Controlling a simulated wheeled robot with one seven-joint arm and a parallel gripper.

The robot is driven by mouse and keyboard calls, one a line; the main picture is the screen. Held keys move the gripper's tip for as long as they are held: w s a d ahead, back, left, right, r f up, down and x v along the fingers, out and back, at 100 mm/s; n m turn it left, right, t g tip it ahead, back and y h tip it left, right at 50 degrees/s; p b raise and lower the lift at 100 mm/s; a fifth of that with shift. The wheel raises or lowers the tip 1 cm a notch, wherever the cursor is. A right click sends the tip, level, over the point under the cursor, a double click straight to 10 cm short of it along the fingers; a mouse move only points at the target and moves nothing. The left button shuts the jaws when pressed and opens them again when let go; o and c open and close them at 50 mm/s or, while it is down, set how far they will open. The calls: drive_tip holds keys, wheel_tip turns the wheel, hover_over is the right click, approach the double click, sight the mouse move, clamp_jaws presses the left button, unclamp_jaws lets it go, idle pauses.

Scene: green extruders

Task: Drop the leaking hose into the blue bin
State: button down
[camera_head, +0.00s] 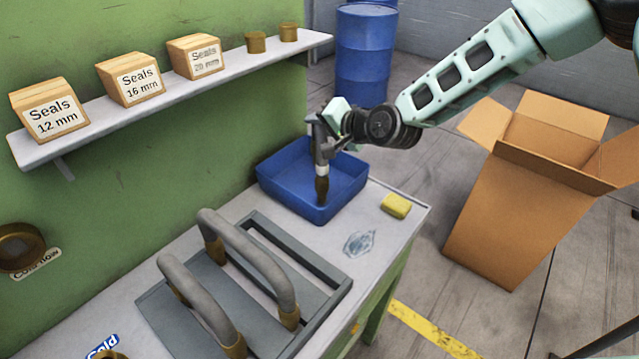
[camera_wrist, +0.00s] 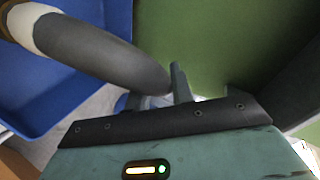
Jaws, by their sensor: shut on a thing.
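A grey hose (camera_head: 320,152) with a pale band and a brown-brass end hangs nearly upright from my gripper (camera_head: 328,146). My gripper is shut on it. The hose's lower end is over the blue bin (camera_head: 279,184), inside its outline; I cannot tell whether it touches the floor of the bin. In the wrist view the hose (camera_wrist: 95,52) with its pale band curves in from the upper left to the fingers (camera_wrist: 165,92), and the blue bin (camera_wrist: 105,20) shows behind it. The hose's upper end is partly hidden by my gripper.
Two grey hoses (camera_head: 252,248) with brass ends stand in a grey rack (camera_head: 335,293) on the bench. A yellow sponge (camera_head: 396,205) and a wet patch (camera_head: 359,243) lie right of it. A shelf (camera_head: 185,90) holds seal boxes. An open carton (camera_head: 515,210) stands on the floor.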

drive_tip(key=c, duration=1.1)
unclamp_jaws()
drive_tip(key=shift+d, duration=0.1)
drive_tip(key=b+v, duration=0.3)
drive_tip(key=v, duration=1.4)
drive_tip(key=shift+s, duration=0.2)
drive_tip(key=s+d+f+n+g+h, duration=0.1)
drive_tip(key=s+f+n+g+h, duration=0.25)
drive_tip(key=s, duration=0.45)
drive_tip(key=s+f+n+g+h, duration=0.25)
drive_tip(key=s+n, duration=0.25)
drive_tip(key=s, duration=0.4)
drive_tip(key=s+d+n+g+h, duration=0.1)
drive_tip(key=s, duration=0.2)
drive_tip(key=s+d+r+n+g+h, duration=0.1)
drive_tip(key=s, duration=0.3)
drive_tip(key=s+d+r+n+g, duration=0.1)
drive_tip(key=s+d, duration=0.1)
drive_tip(key=s, duration=0.2)
drive_tip(key=shift+s+d+r+h, duration=0.1)
drive_tip(key=shift+s+h, duration=0.15)
drive_tip(key=shift+h, duration=0.15)
